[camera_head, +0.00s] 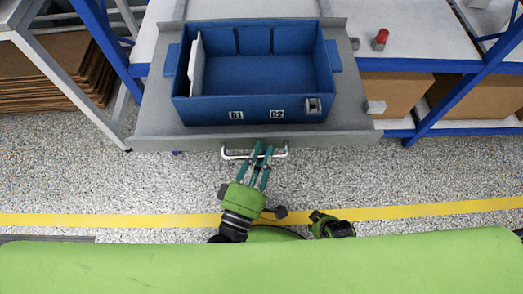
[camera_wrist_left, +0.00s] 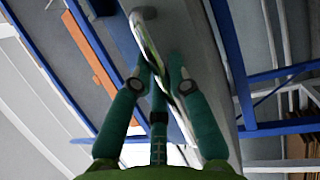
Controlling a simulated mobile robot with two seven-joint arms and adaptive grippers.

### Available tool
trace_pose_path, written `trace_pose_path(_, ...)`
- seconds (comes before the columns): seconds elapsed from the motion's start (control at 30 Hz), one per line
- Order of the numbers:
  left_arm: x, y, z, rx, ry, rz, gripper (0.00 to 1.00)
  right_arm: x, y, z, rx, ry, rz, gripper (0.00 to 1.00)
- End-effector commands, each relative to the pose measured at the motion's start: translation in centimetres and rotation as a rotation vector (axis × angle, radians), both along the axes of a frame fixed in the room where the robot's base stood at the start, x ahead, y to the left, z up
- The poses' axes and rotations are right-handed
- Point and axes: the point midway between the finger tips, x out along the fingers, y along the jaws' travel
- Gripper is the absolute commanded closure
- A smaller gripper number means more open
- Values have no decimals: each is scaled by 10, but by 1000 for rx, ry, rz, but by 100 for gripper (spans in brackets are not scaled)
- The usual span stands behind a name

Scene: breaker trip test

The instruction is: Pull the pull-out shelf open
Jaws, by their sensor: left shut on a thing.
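The grey pull-out shelf (camera_head: 160,120) juts out from the rack toward me, past the front edge of the fixed shelf beside it. A silver bar handle (camera_head: 234,155) is on its front edge. My left gripper (camera_head: 262,150) has its teal fingers at the handle's middle and is shut on it. In the left wrist view, the fingers of the left gripper (camera_wrist_left: 160,68) close around the shiny handle (camera_wrist_left: 152,40), partly hiding it. My right gripper's fingers do not show.
A blue bin (camera_head: 210,112) marked 01 and 02, with a white panel inside, sits on the shelf. A red object (camera_head: 380,39) stands on the white shelf at right. Cardboard boxes (camera_head: 392,92) lie below. Blue rack posts (camera_head: 460,85) flank the shelf. Speckled floor in front is clear.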

Motion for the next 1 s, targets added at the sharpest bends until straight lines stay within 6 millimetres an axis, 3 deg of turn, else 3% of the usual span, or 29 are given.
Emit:
trace_pose_path(0.07, -1, 0, -1, 2, 2, -2, 100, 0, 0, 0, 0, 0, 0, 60)
trace_pose_path(0.1, 0, 0, -1, 2, 2, -2, 70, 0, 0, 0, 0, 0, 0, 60)
trace_pose_path(0.57, -8, 3, -3, 2, 2, -2, 70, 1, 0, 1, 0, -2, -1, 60)
trace_pose_path(1.0, -87, 36, -18, 4, 5, -3, 70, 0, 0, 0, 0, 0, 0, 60)
